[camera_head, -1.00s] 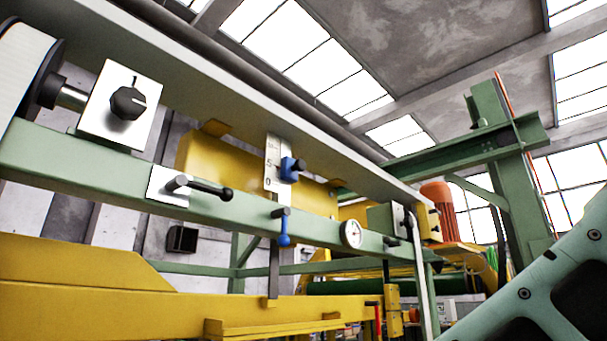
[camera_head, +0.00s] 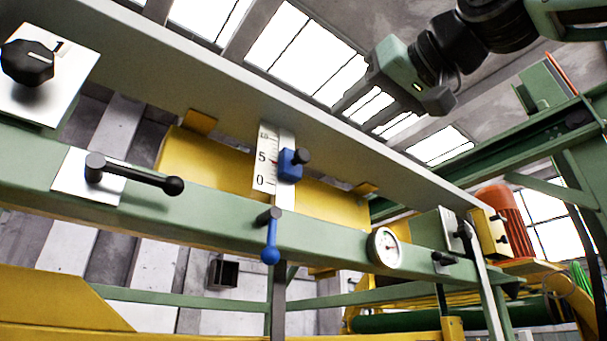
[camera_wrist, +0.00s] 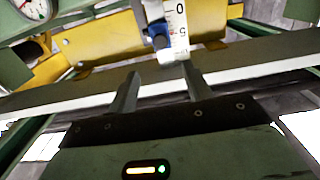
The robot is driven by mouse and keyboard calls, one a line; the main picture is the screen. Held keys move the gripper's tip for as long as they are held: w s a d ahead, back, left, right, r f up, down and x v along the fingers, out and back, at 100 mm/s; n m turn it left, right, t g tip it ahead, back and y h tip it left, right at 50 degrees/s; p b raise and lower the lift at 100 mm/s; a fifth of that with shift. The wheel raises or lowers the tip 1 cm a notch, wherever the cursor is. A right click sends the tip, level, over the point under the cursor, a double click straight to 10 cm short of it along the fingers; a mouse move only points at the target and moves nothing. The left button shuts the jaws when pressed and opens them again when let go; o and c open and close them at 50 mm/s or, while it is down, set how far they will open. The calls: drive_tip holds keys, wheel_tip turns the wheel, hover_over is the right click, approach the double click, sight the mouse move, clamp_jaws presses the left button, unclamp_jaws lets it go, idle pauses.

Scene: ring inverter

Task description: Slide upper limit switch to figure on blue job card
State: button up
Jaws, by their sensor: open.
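A blue slider block (camera_head: 289,166) with a black knob, likely the upper limit switch, sits on a white upright scale (camera_head: 266,158). The scale reads 0 at the bottom, 5 in the middle and 10 near the top; a small red mark beside the block is near the 5. My gripper (camera_head: 408,103) is raised right of the scale, apart from it. In the wrist view my gripper (camera_wrist: 162,88) is open and empty, with the blue block (camera_wrist: 161,43) and scale (camera_wrist: 177,22) beyond its fingers, upside down. I see no blue job card.
A pale beam (camera_head: 230,75) runs above the scale and a green rail (camera_head: 330,238) below. On the rail are a blue-handled lever (camera_head: 271,243), a black-knobbed lever (camera_head: 140,178) and a round gauge (camera_head: 385,248). A black rotary knob (camera_head: 27,62) is at the far left.

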sight(305, 154)
drive_tip(key=p+x, duration=1.1)
drive_tip(key=x, duration=0.5)
drive_tip(key=shift+w+a+p, duration=0.15)
drive_tip(key=shift+a+p, duration=0.1)
drive_tip(key=shift+p, duration=0.15)
drive_tip(key=shift+w, duration=0.1)
